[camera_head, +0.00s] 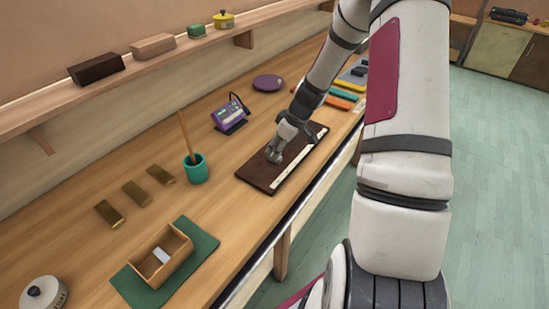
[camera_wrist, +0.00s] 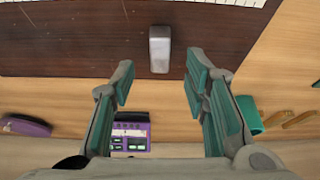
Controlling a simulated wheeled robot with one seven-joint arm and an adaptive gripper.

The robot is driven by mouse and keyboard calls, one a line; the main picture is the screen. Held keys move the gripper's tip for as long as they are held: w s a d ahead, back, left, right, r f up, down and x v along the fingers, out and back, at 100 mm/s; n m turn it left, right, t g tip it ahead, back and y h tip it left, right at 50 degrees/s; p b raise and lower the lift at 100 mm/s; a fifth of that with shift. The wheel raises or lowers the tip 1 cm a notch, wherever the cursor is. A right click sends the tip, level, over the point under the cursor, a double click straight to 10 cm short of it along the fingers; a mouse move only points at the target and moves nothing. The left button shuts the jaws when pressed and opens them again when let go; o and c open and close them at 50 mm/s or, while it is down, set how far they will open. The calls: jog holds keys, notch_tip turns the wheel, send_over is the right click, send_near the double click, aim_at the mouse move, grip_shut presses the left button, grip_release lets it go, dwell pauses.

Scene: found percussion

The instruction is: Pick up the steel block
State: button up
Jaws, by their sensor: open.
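The steel block (camera_wrist: 160,48), a small light grey block with a paler top end, lies on a dark brown board (camera_wrist: 60,35) in the wrist view. My gripper (camera_wrist: 159,84) is open, its two teal-padded fingers apart with nothing between them. The block lies beyond the fingertips, roughly in line with the gap. In the head view my gripper (camera_head: 275,154) is low over the dark board (camera_head: 258,176), and I cannot make out the block there.
A white marked strip (camera_head: 297,166) runs along the board. A purple device (camera_head: 230,114), a teal cup with a stick (camera_head: 196,170) and a purple disc (camera_head: 267,82) stand nearby. A wooden box (camera_head: 146,264) on a green mat (camera_head: 203,240) holds a small pale piece. A shelf runs along the wall.

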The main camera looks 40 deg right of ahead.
jog(key=shift+x, duration=1.85)
jog(key=shift+s+d, duration=0.1)
jog(key=shift+c, duration=0.6)
grip_shut()
